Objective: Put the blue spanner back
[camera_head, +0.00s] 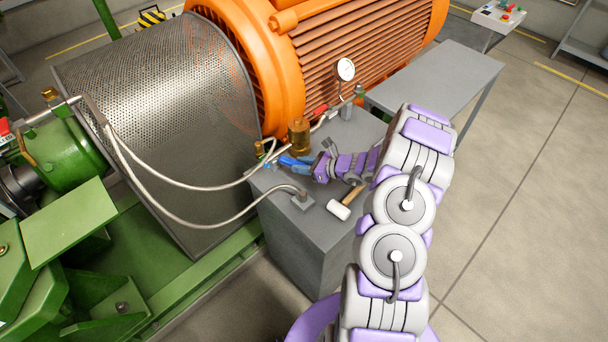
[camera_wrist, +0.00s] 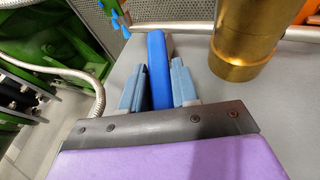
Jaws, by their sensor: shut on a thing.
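The blue spanner (camera_head: 288,161) is over the grey cabinet top, near its back left edge, beside the brass cylinder. In the wrist view its blue bar (camera_wrist: 159,62) runs away from me between the two grey-blue fingers of my gripper (camera_wrist: 157,88). The fingers are shut on it. In the head view my gripper (camera_head: 308,163) is low over the cabinet top. I cannot tell whether the spanner touches the surface. Its near end is hidden by the fingers and the gripper body.
A brass cylinder (camera_head: 299,135) stands close on the right of the spanner in the wrist view (camera_wrist: 240,45). A hammer (camera_head: 339,209) lies on the cabinet (camera_head: 310,245). A pipe, hoses and a gauge (camera_head: 345,69) border the top. A grey table (camera_head: 440,85) stands behind.

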